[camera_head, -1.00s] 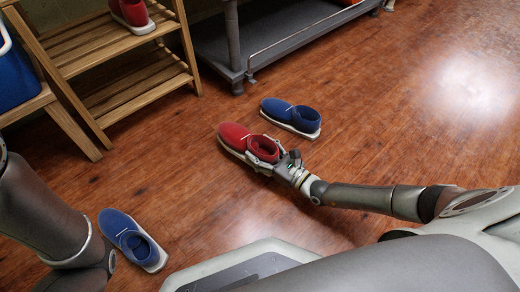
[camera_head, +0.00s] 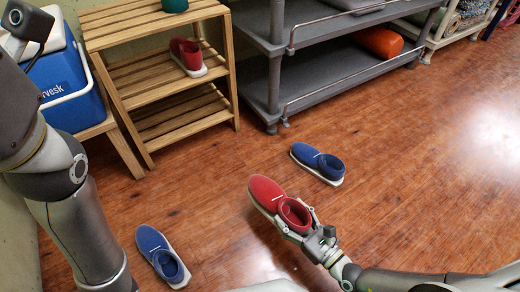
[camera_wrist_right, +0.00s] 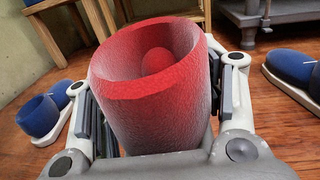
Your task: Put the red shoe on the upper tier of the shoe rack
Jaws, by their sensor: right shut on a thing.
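My right gripper (camera_head: 298,228) is shut on the heel end of a red shoe (camera_head: 264,191), with its toe pointing to the upper left. The shoe appears raised above the floor. In the right wrist view the red shoe's collar (camera_wrist_right: 150,95) fills the middle, between the two fingers. The wooden shoe rack (camera_head: 165,80) stands at the back left. Another red shoe (camera_head: 188,56) sits on its shelf below the top, and a teal object (camera_head: 174,5) is on the top shelf. My left arm is at the left edge; its fingers cannot be made out.
One blue shoe (camera_head: 318,162) lies on the floor behind the held shoe, another (camera_head: 162,254) at front left. A blue cooler (camera_head: 72,92) stands on a wooden stand left of the rack. A grey metal shelf (camera_head: 340,88) stands to the right. The floor between is clear.

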